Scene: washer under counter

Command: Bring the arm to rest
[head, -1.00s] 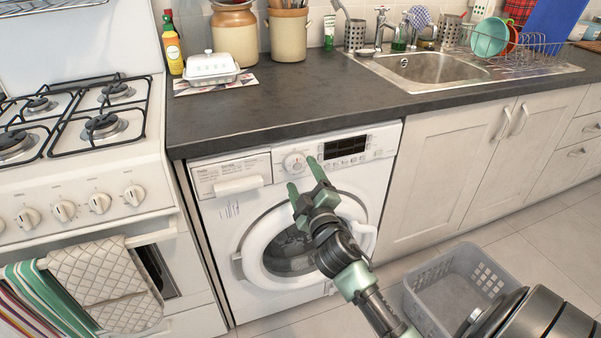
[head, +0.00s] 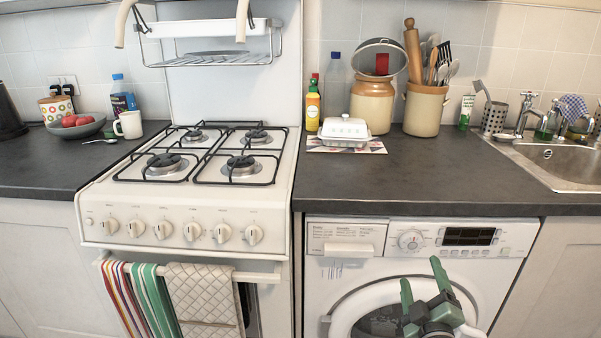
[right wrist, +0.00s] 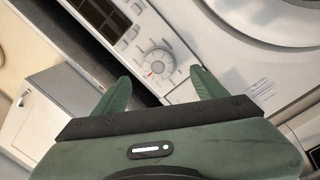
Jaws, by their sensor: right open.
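My right gripper (head: 424,285) is at the lower right of the head view, in front of the washing machine (head: 345,268). Its two green fingers are spread apart with nothing between them. In the right wrist view the open fingers (right wrist: 158,92) point toward the washer's control panel, where the round dial (right wrist: 157,62) shows. The washer door (head: 345,325) looks closed, though the gripper and the frame edge hide part of it. My left gripper is not in view.
The gas stove (head: 180,230) stands left of the washer, with towels (head: 205,300) over its oven rail. The dark counter (head: 450,180) above holds a butter dish (head: 344,131), jars and a sink (head: 570,165). The space before the washer looks free.

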